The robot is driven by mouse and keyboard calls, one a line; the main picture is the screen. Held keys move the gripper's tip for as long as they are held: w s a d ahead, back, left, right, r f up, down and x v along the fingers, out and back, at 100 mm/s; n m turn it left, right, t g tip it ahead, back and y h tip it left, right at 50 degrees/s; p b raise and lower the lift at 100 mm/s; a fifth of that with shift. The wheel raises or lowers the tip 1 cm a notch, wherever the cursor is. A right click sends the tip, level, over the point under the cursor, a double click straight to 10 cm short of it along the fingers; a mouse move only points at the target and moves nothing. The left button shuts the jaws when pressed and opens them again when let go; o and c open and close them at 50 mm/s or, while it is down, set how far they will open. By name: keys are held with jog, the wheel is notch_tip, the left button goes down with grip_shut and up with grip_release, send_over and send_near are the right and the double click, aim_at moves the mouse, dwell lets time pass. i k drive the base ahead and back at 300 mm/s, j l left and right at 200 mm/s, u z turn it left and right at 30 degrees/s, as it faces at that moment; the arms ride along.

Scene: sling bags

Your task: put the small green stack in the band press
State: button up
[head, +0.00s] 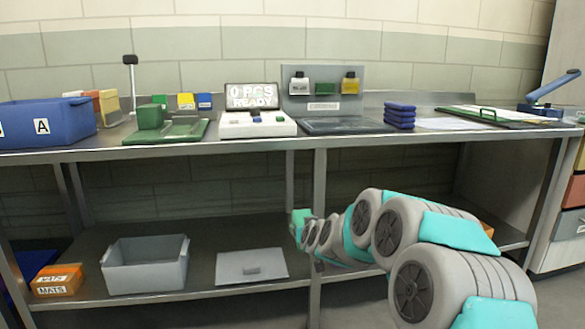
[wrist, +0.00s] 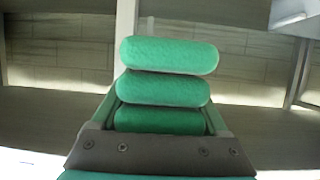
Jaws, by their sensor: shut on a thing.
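The small green stack (wrist: 165,88) is several rounded green pads, one above another, in the wrist view. My gripper (wrist: 160,122) is shut on it, with a finger at each side of the lower pads. In the head view the stack (head: 301,216) is a small green patch at the end of my arm, below the tabletop and in front of the shelf. A green-based device (head: 190,132) with a green block (head: 150,116) and a tall black-knobbed lever (head: 130,60) stands on the table at left; it may be the band press, but I cannot be sure.
On the steel table (head: 345,146) are a blue bin marked A (head: 40,125), a white scale reading 0 PCS READY (head: 257,125), a dark plate with a backboard (head: 345,125), a blue stack (head: 400,115) and a blue-levered tool (head: 550,95). A grey bin (head: 145,265) sits on the shelf.

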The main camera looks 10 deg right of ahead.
aim_at(182, 130)
jog(key=j, duration=0.9)
jog(key=k+j, duration=0.1)
jog(key=j, duration=0.8)
